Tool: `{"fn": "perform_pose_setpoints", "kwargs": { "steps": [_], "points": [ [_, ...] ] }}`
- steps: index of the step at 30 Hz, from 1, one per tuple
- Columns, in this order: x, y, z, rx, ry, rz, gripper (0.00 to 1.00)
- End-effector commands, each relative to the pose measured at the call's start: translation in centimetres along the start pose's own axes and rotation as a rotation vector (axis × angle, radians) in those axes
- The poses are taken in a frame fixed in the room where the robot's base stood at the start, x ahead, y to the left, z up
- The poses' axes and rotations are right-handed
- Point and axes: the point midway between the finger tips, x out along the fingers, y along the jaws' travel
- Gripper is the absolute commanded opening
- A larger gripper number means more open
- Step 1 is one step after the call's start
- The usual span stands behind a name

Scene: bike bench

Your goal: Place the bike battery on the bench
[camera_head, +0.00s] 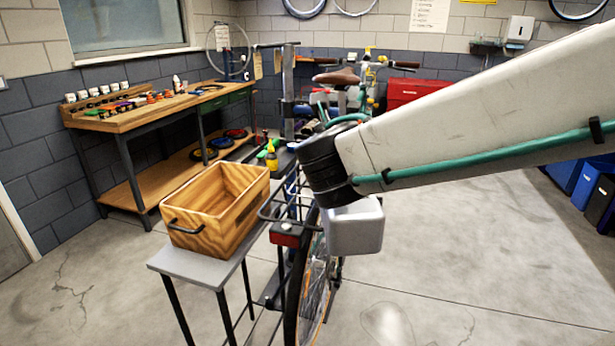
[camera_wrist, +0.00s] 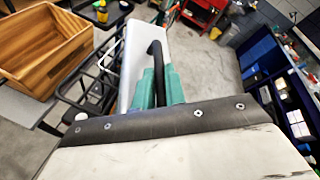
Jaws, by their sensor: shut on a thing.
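The bike battery is a light grey box (camera_head: 356,232) with a black handle. In the wrist view the battery (camera_wrist: 138,50) lies just past my gripper (camera_wrist: 161,86), whose teal fingers are closed on the handle (camera_wrist: 156,62). The battery hangs beside the bike's black rear rack (camera_head: 268,208), on its right in the head view; I cannot tell whether they touch. In the head view my arm hides the fingers and handle. A narrow grey bench (camera_head: 180,262) stands left of the bike. A wooden workbench (camera_head: 125,118) stands farther back along the left wall.
A wooden crate (camera_head: 200,228) takes up much of the grey bench; its near end is bare. A yellow bottle (camera_head: 271,160) stands behind the crate. The bike's red rear light (camera_head: 287,235) and wheel (camera_head: 305,290) are close to the battery.

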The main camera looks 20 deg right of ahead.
Motion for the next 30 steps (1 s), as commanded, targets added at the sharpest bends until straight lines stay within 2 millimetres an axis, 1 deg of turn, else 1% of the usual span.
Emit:
{"fn": "perform_pose_setpoints", "kwargs": {
  "steps": [1, 5, 11, 24, 27, 30],
  "points": [
    [0.1, -0.2, 0.4, 0.003, -0.006, -0.004, 0.0],
    [1.0, 0.3, 1.0, 0.002, -0.007, -0.002, 0.0],
    [3.9, 1.4, 2.6, -0.002, -0.011, 0.003, 0.0],
    [11.2, 3.3, 5.9, -0.001, -0.011, 0.002, 0.0],
    [12.5, 3.6, 6.5, 0.001, -0.011, 0.003, 0.0],
    [13.3, 3.7, 6.9, 0.001, -0.012, 0.002, 0.0]
  ]
}}
